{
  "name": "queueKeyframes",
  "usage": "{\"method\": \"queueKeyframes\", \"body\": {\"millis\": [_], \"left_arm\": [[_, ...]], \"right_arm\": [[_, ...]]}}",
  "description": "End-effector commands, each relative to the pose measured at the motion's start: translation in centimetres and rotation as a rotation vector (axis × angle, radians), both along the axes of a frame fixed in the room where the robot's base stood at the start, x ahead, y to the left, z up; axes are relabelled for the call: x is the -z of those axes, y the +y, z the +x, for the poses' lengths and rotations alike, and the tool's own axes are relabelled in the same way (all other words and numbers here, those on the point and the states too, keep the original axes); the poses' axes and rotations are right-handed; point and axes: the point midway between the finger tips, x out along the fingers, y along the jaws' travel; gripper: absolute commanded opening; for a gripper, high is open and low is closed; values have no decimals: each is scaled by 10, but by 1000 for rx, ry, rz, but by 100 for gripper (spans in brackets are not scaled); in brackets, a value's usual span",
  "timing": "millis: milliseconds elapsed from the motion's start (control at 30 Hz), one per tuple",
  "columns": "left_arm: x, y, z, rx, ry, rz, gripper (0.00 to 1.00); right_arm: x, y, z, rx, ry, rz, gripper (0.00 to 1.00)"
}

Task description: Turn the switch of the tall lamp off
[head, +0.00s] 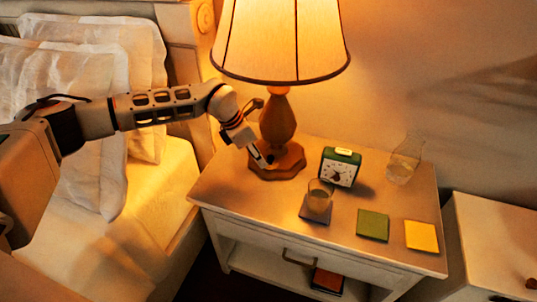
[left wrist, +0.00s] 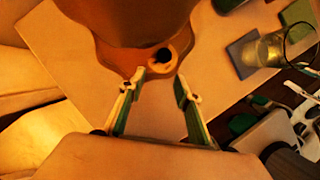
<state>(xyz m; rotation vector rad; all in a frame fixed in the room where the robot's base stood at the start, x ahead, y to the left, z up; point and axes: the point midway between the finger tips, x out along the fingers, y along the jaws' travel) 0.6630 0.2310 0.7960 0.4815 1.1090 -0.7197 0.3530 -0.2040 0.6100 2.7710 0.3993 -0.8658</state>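The tall lamp (head: 278,118) is lit and stands on the nightstand, with a lampshade (head: 282,40) over a wooden body. My left gripper (head: 263,160) is low at the left front of its base. In the left wrist view the left gripper (left wrist: 160,86) is open, with a gap between its two fingers. A small round dark switch (left wrist: 162,55) on the lamp base (left wrist: 125,55) lies just beyond the fingertips, apparently not gripped. In the head view I cannot make the switch out clearly. My right gripper is not in the head view; white and green parts at the wrist view's lower right may belong to it.
On the nightstand (head: 235,195) stand a green clock (head: 340,167), a glass (head: 319,197) on a dark coaster and a glass carafe (head: 404,160). Green (head: 373,225) and yellow (head: 421,236) coasters lie at the front right. The bed with pillows (head: 80,90) is at left.

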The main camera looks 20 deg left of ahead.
Motion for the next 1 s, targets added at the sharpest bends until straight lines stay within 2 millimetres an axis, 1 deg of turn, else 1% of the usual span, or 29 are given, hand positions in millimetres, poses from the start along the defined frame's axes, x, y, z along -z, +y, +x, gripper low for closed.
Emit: {"method": "queueKeyframes", "body": {"millis": [33, 233, 300, 400, 667, 700, 767, 800, 833, 1000], "left_arm": [[1, -9, 6, 2, 1, -1, 33], [1, -27, 25, 1, 0, 0, 33], [7, -28, 25, 1, 3, 0, 33], [11, -29, 26, 0, 1, 0, 33], [12, -29, 27, 1, 0, 0, 33], [12, -29, 27, 1, 0, 0, 30], [12, -29, 27, 1, 0, 0, 15], [12, -29, 27, 1, 0, 0, 4], [12, -29, 27, 1, 0, 0, 0], [12, -29, 26, 0, 1, -1, 0]], "right_arm": [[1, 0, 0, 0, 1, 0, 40], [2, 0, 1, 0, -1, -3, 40], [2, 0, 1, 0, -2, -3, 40], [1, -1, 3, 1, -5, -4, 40], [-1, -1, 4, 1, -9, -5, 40], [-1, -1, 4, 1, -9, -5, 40], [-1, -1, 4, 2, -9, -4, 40], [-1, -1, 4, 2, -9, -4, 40], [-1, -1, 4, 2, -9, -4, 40], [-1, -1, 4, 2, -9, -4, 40]]}}
